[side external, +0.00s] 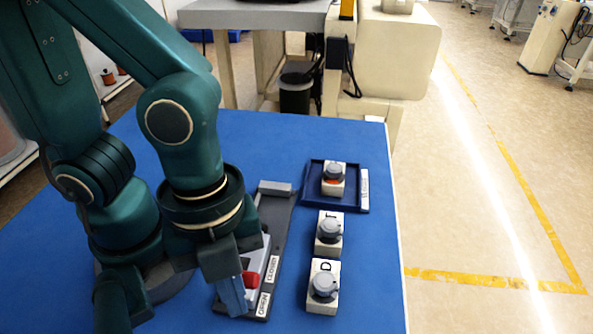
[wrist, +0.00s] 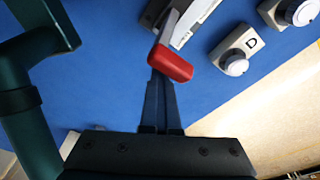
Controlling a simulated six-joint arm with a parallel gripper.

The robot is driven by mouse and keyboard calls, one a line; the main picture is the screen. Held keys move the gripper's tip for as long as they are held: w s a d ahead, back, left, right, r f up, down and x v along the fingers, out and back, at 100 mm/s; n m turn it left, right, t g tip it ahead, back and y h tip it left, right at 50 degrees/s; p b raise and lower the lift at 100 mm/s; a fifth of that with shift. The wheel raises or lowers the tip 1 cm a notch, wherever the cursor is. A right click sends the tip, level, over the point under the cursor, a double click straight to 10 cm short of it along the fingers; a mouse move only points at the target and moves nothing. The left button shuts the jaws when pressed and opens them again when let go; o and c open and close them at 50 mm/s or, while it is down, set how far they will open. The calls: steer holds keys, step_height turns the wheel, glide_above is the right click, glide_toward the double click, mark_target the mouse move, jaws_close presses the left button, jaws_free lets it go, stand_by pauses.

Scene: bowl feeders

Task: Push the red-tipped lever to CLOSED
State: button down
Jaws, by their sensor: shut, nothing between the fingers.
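The lever's red tip (side external: 252,278) shows just right of my gripper in the side view, near the OPEN label (side external: 263,304), with the CLOSED label (side external: 273,268) farther back along the dark grey base (side external: 278,215). My gripper (side external: 232,300) points down low over the front end of the base, its fingers shut and empty. In the wrist view the red tip (wrist: 171,63) lies right at the ends of the closed fingers (wrist: 160,82), and a grey lever arm (wrist: 168,25) runs up from it. I cannot tell whether they touch. My wrist hides part of the lever mechanism.
Right of the base stand a knobbed block marked D (side external: 322,288), another knobbed block (side external: 329,233) behind it, and a third block (side external: 333,181) in a dark blue tray (side external: 314,190). The blue table (side external: 375,255) is clear along its right edge.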

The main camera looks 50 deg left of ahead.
steer(key=shift+w+a+f, duration=0.2)
steer(key=shift+w+a, duration=1.85)
steer(key=shift+a, duration=0.25)
steer(key=shift+d, duration=0.1)
steer(key=shift+s+d+r, duration=0.1)
steer(key=shift+s+d, duration=0.15)
step_height(320, 180, up, 8)
stand_by(0.3)
